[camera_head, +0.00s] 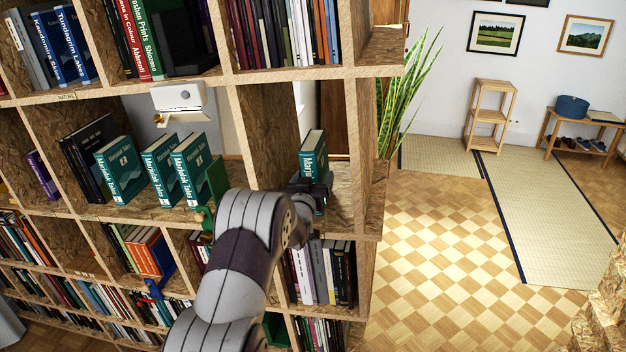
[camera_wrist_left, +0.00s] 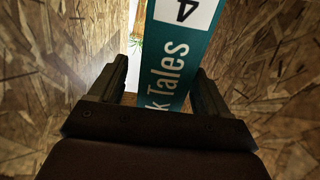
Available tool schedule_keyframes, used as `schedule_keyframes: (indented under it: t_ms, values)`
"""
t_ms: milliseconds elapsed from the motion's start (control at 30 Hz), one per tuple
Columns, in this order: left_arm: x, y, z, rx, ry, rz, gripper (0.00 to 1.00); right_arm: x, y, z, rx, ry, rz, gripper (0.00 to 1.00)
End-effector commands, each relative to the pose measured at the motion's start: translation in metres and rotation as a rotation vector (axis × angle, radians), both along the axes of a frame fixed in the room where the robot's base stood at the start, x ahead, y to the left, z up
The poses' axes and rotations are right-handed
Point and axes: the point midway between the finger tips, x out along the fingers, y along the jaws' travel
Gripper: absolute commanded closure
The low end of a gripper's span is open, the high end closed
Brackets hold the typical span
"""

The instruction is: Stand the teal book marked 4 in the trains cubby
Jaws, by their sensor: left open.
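The teal book marked 4 (camera_head: 313,150) stands upright in an open cubby at the right end of the bookwall. In the left wrist view its spine (camera_wrist_left: 180,55) shows a white label with a 4. My left gripper (camera_head: 314,188) reaches into this cubby at the lower part of the book. In the wrist view the open jaws (camera_wrist_left: 163,85) have a finger on each side of the spine. There is a gap on the left; the right finger is close to the book, and I cannot tell if it touches. I cannot read a trains label. My right gripper is not in view.
Several similar teal books (camera_head: 160,170) lean in the cubby to the left, beside a green bookend (camera_head: 217,180). A wood-chip divider (camera_head: 278,135) separates the two cubbies. A plant (camera_head: 395,100) stands just right of the shelf. The floor (camera_head: 450,240) to the right is clear.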

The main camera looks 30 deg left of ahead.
Motion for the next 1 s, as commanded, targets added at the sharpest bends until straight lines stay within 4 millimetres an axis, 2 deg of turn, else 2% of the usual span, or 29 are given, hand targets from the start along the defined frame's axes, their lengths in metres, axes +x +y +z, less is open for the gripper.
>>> schedule_keyframes:
  t_ms: [167, 500, 600, 733, 1000]
  values:
    - [-0.012, -0.003, -0.003, 0.0, 0.002, 0.0, 0.23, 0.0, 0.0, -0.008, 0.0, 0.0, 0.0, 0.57]
    - [-0.094, -0.023, -0.002, 0.002, -0.006, 0.0, 0.23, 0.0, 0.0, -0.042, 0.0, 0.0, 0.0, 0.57]
    - [-0.111, -0.027, -0.001, 0.002, -0.006, 0.0, 0.23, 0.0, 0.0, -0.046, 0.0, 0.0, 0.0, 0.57]
    - [-0.122, -0.029, 0.001, 0.002, -0.006, 0.0, 0.23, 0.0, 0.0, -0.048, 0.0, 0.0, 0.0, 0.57]
    - [-0.124, -0.03, 0.002, 0.001, -0.006, 0.0, 0.23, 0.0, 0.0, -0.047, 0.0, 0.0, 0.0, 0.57]
